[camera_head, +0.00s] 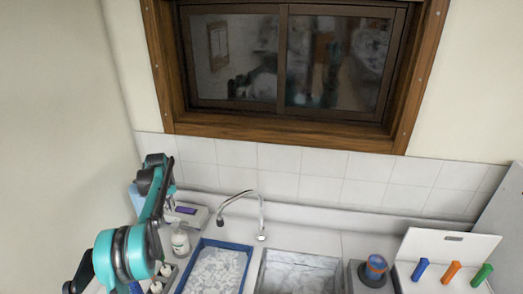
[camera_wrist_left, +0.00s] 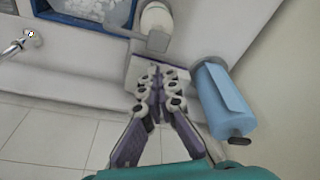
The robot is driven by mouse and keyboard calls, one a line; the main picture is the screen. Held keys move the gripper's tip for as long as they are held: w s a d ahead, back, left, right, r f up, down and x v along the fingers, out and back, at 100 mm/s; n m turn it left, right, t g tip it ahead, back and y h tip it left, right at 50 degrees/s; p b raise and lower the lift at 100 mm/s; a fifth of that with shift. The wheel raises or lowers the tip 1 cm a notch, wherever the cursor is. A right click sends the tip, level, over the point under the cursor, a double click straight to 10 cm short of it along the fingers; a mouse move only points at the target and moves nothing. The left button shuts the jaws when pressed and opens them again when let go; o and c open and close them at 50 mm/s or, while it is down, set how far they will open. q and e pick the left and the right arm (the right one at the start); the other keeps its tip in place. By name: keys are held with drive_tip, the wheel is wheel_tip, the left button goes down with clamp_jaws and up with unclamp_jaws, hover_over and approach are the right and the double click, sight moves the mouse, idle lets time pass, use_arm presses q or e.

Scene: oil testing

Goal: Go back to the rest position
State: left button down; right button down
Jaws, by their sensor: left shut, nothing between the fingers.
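My left arm (camera_head: 125,255) rises at the lower left of the head view, with its teal joint low and a dark part up by the tiled wall. In the left wrist view my left gripper (camera_wrist_left: 160,88) has its jointed fingers brought together, with nothing between them. The fingertips are not clear in the head view. My right arm and right gripper do not show in either view.
A blue-rimmed tray (camera_head: 248,248), a tap (camera_head: 262,215), a sink (camera_head: 262,272) and a white bottle (camera_head: 180,240) are near the left arm. A blue roll (camera_wrist_left: 222,98) shows beside the gripper. Blue, orange and green items lie at right, the orange one (camera_head: 451,272) in the middle.

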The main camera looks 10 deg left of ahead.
use_arm(q)
drive_tip(key=s+d+r+m+t+b, duration=0.3)
drive_tip(key=s+d+b, duration=1)
drive_tip(key=s+d, duration=0.45)
drive_tip(key=s+d+f+b, duration=0.3)
drive_tip(key=s+f, duration=0.2)
drive_tip(key=s, duration=0.2)
drive_tip(key=s+d+f+m+t+b, duration=0.1)
drive_tip(key=s+d+f+b, duration=0.2)
drive_tip(key=s+f, duration=0.3)
drive_tip(key=s+d+f+m+t+h+b, duration=0.1)
drive_tip(key=s+d+f+b, duration=0.3)
drive_tip(key=s+f, duration=0.2)
drive_tip(key=shift+s+f, duration=0.2)
drive_tip(key=shift+s, duration=0.75)
